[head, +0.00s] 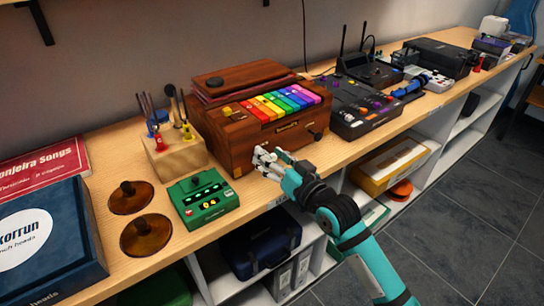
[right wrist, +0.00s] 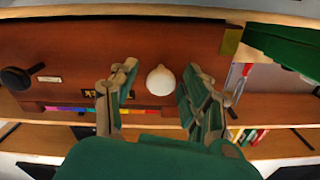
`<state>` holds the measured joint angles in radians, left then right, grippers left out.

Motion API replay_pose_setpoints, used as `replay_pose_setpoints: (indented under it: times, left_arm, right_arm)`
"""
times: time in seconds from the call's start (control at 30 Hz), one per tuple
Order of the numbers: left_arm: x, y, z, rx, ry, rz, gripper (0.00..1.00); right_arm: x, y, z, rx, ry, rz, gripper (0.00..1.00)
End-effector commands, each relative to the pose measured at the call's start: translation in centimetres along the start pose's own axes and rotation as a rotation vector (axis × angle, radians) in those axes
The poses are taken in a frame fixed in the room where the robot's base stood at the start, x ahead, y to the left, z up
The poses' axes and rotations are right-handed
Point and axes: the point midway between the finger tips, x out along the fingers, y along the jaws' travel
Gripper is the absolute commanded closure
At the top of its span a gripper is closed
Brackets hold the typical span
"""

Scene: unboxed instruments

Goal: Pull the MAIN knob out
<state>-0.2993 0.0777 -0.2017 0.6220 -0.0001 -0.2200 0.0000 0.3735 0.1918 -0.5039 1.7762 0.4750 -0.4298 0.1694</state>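A brown wooden harmonium-like instrument (head: 255,118) with rainbow keys stands on the wooden shelf top. Its front shows in the right wrist view (right wrist: 200,40). A pale round knob (right wrist: 160,80) on that front lies between my right gripper's fingers. A dark knob (right wrist: 15,78) with a small label plate beside it is at the left there; it also shows in the head view (head: 318,135). The lettering is too small to read. My right gripper (head: 266,162) is open, with visible gaps beside the pale knob in the wrist view (right wrist: 159,88). My left gripper is not in view.
A green device (head: 203,198) sits left of the instrument, near the front edge. Two brown round objects (head: 146,236) and a blue box (head: 48,245) lie further left. A black pedal unit (head: 360,105) stands close on the right. Open shelves lie below.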

Motion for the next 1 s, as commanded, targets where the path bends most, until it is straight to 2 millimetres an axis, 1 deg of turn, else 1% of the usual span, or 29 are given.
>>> replay_pose_setpoints:
  times: [0.03, 0.33, 0.7, 0.77, 0.9, 1.0]
  left_arm:
    - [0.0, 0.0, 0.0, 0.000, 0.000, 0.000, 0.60]
    - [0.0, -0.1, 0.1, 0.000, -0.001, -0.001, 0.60]
    - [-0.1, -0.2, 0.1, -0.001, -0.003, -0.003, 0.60]
    - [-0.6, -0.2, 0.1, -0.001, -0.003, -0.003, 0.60]
    - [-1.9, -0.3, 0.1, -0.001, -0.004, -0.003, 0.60]
    - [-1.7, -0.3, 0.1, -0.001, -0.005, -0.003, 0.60]
  right_arm:
    - [0.0, 0.0, 0.0, 0.000, 0.000, 0.000, 0.60]
    - [0.0, 0.0, 0.0, 0.000, -0.001, 0.000, 0.99]
    - [-0.1, 0.0, 0.0, 0.000, -0.001, 0.001, 1.00]
    - [-0.6, 0.0, -0.1, 0.000, -0.002, 0.001, 1.00]
    - [-2.3, 0.0, -0.2, -0.001, -0.004, 0.001, 1.00]
    - [-2.5, 0.0, 0.1, 0.000, -0.003, 0.001, 1.00]
